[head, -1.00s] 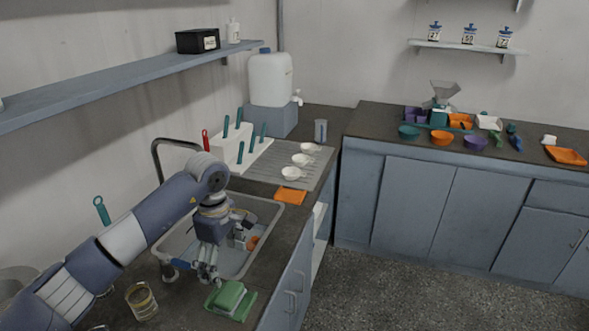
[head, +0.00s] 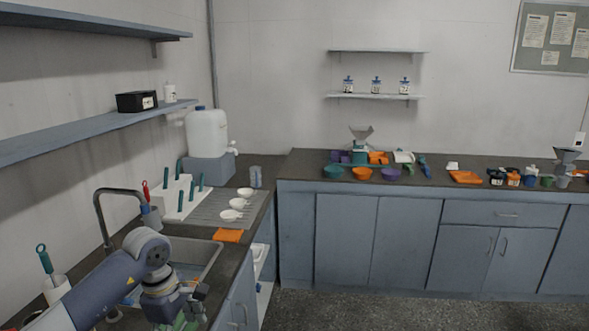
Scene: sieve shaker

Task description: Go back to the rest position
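My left arm comes in from the lower left of the head view, over the counter by the sink. My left gripper (head: 190,298) is at the near end of the sink (head: 208,262), close to the green sponge (head: 180,325) at the bottom edge. The gripper is small and partly hidden by the wrist, so its opening cannot be told. No held object can be made out. My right gripper is out of view.
A curved tap (head: 97,215) stands behind the sink. The back counter (head: 440,182) holds bowls and a funnel device (head: 361,140). The floor (head: 420,312) at right is clear.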

